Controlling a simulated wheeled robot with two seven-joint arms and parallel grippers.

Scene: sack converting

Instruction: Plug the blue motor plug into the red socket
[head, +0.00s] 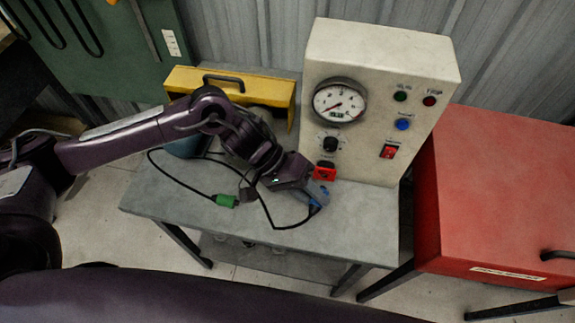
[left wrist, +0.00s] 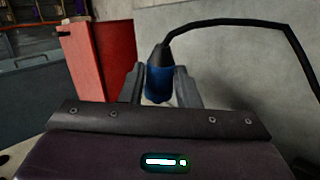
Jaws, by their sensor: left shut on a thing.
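The blue motor plug (left wrist: 158,84) is held between the two fingers of my left gripper (left wrist: 160,92), with its black cable leaving from the plug's back end. In the head view the left gripper (head: 312,193) is shut on the plug (head: 314,203) just above the grey bench, largely covering it. The red socket (head: 325,172) is on the lower front of the beige control box, just above and beyond the gripper's tips. The plug and socket look apart, though the gripper hides part of the space between them. The socket is not visible in the left wrist view. My right gripper is not in view.
The beige control box (head: 376,60) with a round gauge (head: 340,101) stands at the back of the grey bench (head: 350,222). A green plug (head: 226,201) lies on the bench to the left. A yellow box (head: 225,85) stands behind my arm. A red cabinet (head: 500,190) is at right.

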